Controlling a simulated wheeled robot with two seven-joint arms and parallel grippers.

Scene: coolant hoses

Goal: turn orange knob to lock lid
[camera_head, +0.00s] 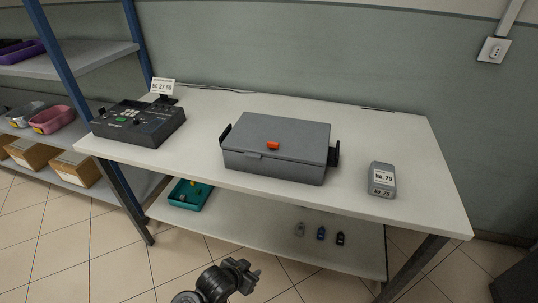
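A grey box with a closed-looking lid (284,132) stands near the middle of the white table. The orange knob (273,146) sits on the front part of the lid. Black handles stick out at the box's left (226,133) and right (336,153) sides. My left gripper (252,272) is low in front of the table, well below and apart from the box. It is small and dark here, and I cannot tell whether its fingers are open. My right gripper is not in view.
A black control unit (138,122) and a small display sign (162,87) stand on the table's left. A grey labelled block (382,179) stands at right. The table's front edge (260,190) lies between gripper and box. A teal tray (189,194) is on the lower shelf.

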